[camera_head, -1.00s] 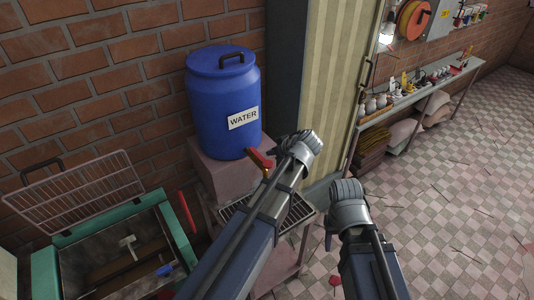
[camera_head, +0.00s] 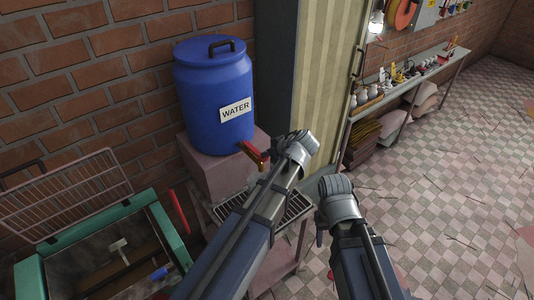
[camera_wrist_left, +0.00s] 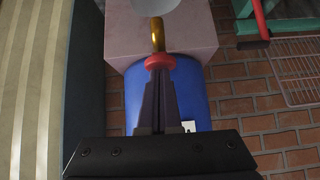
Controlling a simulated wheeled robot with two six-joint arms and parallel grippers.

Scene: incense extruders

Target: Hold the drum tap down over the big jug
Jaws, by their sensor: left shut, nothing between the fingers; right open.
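The blue water drum (camera_head: 213,100) stands upright on a pinkish block against the brick wall. Its red tap handle (camera_head: 252,153) is low on the drum's front. In the left wrist view, my left gripper (camera_wrist_left: 158,75) is shut and empty, its fingertips right at the red tap handle (camera_wrist_left: 158,62); I cannot tell if they touch. The brass spout (camera_wrist_left: 157,35) shows beyond it. A pale round shape (camera_wrist_left: 155,6), possibly the big jug, is cut off at the top edge. No jug is clear in the head view, where my left arm covers the area below the tap. My right gripper (camera_head: 322,222) is open and empty.
A dark drip grid (camera_head: 292,207) lies on the stand below the drum. A green-framed bin (camera_head: 30,278) with a raised wire lid (camera_head: 65,195) is at left. A shelf (camera_head: 408,92) with small items runs along the right wall. The tiled floor at right is largely open.

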